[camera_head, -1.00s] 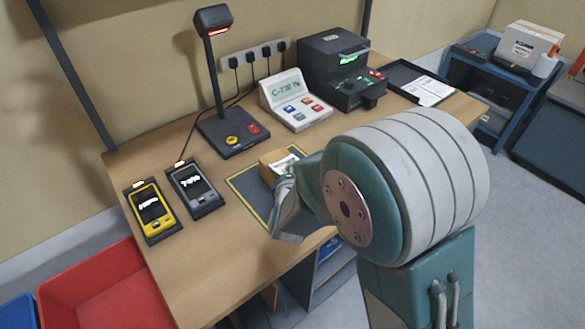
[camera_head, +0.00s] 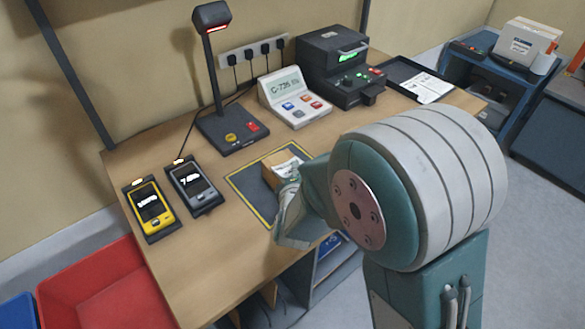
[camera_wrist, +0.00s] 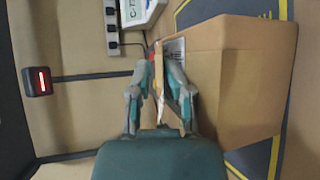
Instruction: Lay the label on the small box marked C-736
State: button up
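The small cardboard box (camera_head: 270,178) sits on the dark yellow-edged mat (camera_head: 244,183). It fills the right of the wrist view (camera_wrist: 240,85); no marking on it is legible. A white label (camera_head: 284,162) with dark print shows at its top, and part of it shows behind a finger in the wrist view (camera_wrist: 176,48). One finger overlaps the box in view; contact cannot be told. In the head view my gripper (camera_head: 290,205) partly hides the box.
A console (camera_head: 297,100) displays C-736. A scanner stand (camera_head: 232,130), a dark printer-like machine (camera_head: 340,70), a black tray (camera_head: 400,75) with paper, and yellow (camera_head: 150,210) and grey (camera_head: 195,188) handhelds stand around the mat. A red bin (camera_head: 105,290) is at lower left.

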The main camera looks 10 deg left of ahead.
jog(key=shift+s+d+f, duration=0.15)
jog(key=shift+s+d, duration=0.2)
jog(key=shift+s, duration=0.05)
jog(key=o, duration=0.4)
jog(key=shift+o, duration=0.2)
jog(key=shift+s+f, duration=0.1)
jog(key=shift+f, duration=0.05)
jog(key=v, duration=0.7)
jog(key=shift+r, duration=0.35)
jog(key=shift+s, duration=0.15)
